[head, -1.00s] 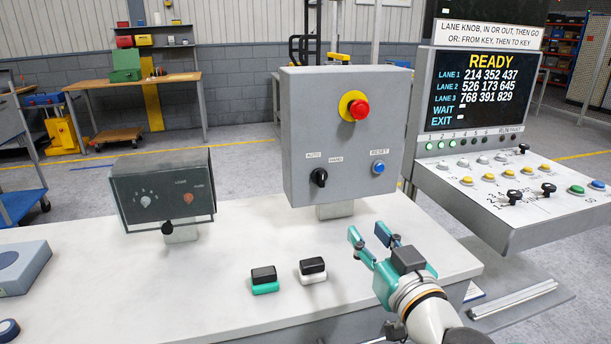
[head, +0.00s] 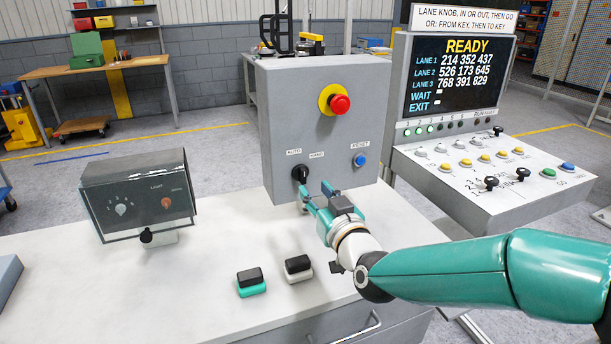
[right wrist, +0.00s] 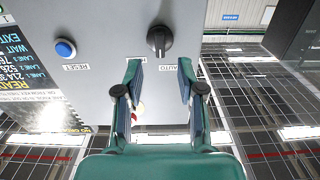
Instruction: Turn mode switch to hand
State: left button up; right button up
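The mode switch (head: 300,174) is a black rotary knob low on the front of a grey control box (head: 285,110), with AUTO and HAND labels above it. Its handle looks near upright in the head view, closer to the AUTO label. It also shows in the right wrist view (right wrist: 159,40), beyond the fingertips. My right gripper (head: 318,197) is open and empty, just below and in front of the switch. In the right wrist view its two fingers (right wrist: 160,75) stand apart, with the knob ahead of the gap, not visibly touched. My left gripper is not in view.
A red emergency button (head: 340,104) on a yellow ring and a blue RESET button (head: 359,160) share the box. Two small blocks (head: 251,283) (head: 298,268) lie in front. A button console (head: 490,175) is right.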

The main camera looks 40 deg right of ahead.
aim_at(304, 177)
jog(key=p+x, duration=0.1)
jog(key=x, duration=0.5)
grip_shut()
